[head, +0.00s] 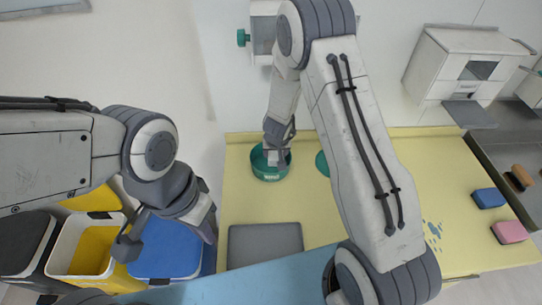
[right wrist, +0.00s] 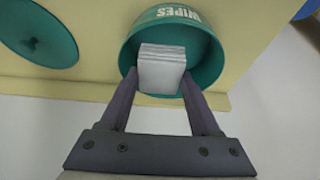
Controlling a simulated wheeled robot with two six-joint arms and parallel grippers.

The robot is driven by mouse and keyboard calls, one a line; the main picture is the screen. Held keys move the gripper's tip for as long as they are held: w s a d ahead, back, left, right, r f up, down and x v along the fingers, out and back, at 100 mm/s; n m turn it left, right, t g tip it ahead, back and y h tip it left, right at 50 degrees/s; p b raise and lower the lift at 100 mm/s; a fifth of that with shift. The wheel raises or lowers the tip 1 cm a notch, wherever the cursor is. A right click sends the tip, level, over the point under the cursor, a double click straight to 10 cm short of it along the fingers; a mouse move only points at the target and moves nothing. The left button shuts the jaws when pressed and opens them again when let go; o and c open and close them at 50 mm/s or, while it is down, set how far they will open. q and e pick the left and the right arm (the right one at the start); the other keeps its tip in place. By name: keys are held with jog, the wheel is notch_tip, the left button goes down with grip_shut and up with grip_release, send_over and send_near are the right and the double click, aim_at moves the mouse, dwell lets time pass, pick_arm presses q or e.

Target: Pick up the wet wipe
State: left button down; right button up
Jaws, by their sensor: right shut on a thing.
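The wet wipe (right wrist: 162,72) is a white folded stack in the right wrist view. My right gripper (right wrist: 160,82) is shut on it, one finger on each side. The wipe is at the mouth of a teal tub (right wrist: 173,17) marked WIPES; I cannot tell whether it is clear of the tub's inside.
The round teal lid (head: 322,163) lies beside the tub, partly behind my right arm. A grey tray (head: 265,243) lies nearer on the counter. Blue (head: 489,198) and pink (head: 510,231) sponges and a blue splash (head: 433,232) are at the right. Bins (head: 60,245) stand at the left.

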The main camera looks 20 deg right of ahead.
jog(key=s+d+r+b, duration=0.2)
jog(key=s+d+r, duration=0.3)
jog(key=s, duration=0.2)
jog(key=shift+s+d+r, duration=0.3)
jog(key=shift+s+d, duration=0.05)
